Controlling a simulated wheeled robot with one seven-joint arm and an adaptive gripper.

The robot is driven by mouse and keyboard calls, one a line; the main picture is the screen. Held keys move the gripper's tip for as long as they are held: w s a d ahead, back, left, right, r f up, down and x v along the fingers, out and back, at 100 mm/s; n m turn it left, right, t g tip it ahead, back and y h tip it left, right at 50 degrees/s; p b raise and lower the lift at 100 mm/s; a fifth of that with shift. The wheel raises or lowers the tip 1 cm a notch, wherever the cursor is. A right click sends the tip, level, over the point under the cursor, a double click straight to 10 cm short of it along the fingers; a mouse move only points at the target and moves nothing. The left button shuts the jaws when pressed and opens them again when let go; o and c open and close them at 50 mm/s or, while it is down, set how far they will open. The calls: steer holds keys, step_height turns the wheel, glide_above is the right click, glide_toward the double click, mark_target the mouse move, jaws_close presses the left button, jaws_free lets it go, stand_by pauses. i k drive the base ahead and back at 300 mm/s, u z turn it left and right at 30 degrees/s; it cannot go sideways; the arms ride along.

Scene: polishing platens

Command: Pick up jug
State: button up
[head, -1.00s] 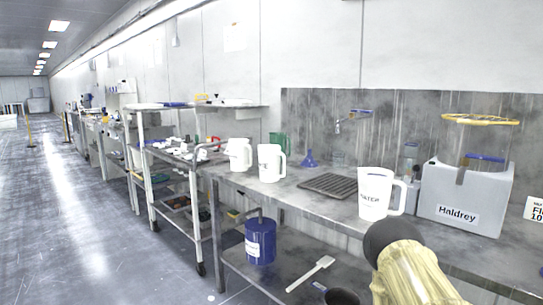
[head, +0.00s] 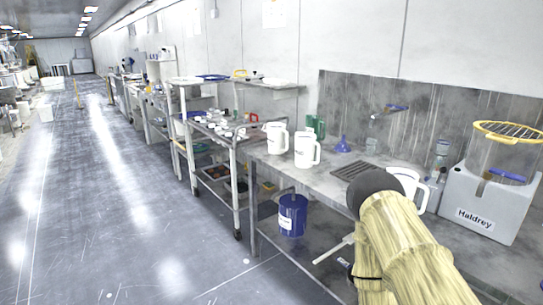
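Three white jugs with handles stand upright on the grey metal bench. The left jug (head: 275,138) and the middle jug (head: 306,149) stand close together at the bench's left end. The right jug (head: 411,180) stands further right, and my arm hides much of it. A green jug (head: 316,125) stands behind the white ones. My arm, in a yellowish cover with a dark rounded joint, reaches up in front of the bench. My gripper cannot be made out in the head view.
The bench (head: 325,178) carries a dark drain grid (head: 362,170), a blue funnel (head: 343,144) and a grey Haldrey box (head: 490,207). A shelved trolley (head: 238,165) stands left of the bench. The floor at left is clear.

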mark_target(304, 143)
steer(key=u, duration=0.8)
steer(key=k, duration=1.05)
steer(key=u, duration=1)
steer(key=i, duration=2.45)
steer(key=z, duration=0.65)
steer(key=i, duration=1.3)
steer(key=z, duration=1.8)
steer(key=i, duration=0.8)
steer(key=z, duration=0.65)
